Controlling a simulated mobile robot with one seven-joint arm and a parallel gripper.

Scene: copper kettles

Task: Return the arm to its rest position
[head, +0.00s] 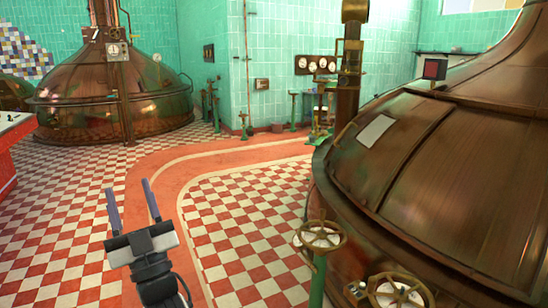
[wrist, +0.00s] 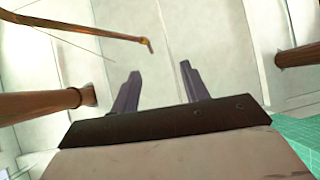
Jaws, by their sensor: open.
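My gripper (head: 131,204) is raised in front of me at the lower left of the head view, above the red and cream checkered floor. Its two fingers stand apart with nothing between them. In the wrist view my gripper (wrist: 160,82) also shows open and empty, its dark fingers pointing at pale panels in the background. No object touches the fingers in either view.
A large copper kettle (head: 440,150) fills the right side, with valve handwheels (head: 321,236) at its front. Another copper kettle (head: 85,95) stands at the back left. A red counter (head: 14,145) is at the left edge. The checkered floor (head: 245,215) between them is clear.

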